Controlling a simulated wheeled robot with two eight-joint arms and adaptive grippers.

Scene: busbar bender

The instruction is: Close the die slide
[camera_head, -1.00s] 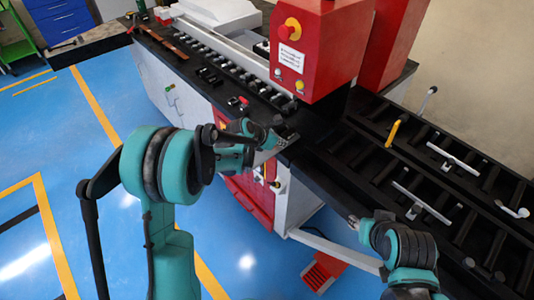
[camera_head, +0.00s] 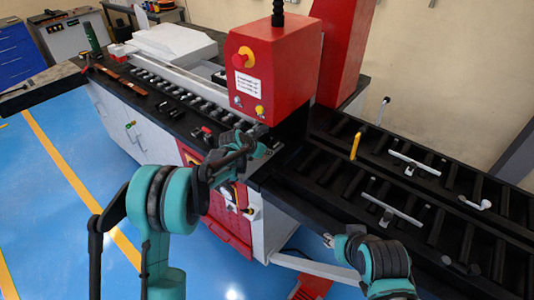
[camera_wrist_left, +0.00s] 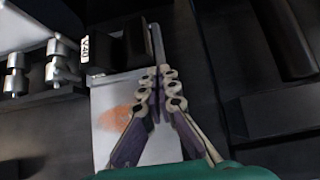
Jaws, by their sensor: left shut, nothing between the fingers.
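In the left wrist view, a pale metal plate (camera_wrist_left: 112,110) with an orange patch lies under my left gripper (camera_wrist_left: 158,88). A black block (camera_wrist_left: 118,48) with a white "V40" label sits at its far end. A thin grey bar (camera_wrist_left: 158,42) stands beside the block, just beyond the fingertips; whether they touch is unclear. I cannot tell which part is the die slide. My left gripper is shut and empty. In the head view it (camera_head: 262,148) is at the machine's edge, below the red control box. My right gripper (camera_head: 329,240) is small at the front right edge.
The red control box (camera_head: 270,70) overhangs the bench. Silver rollers or dies (camera_wrist_left: 58,65) stand left of the block. A black roller table (camera_head: 400,190) with metal stops and a yellow handle (camera_head: 355,146) extends right. Blue floor (camera_head: 50,200) is open at left.

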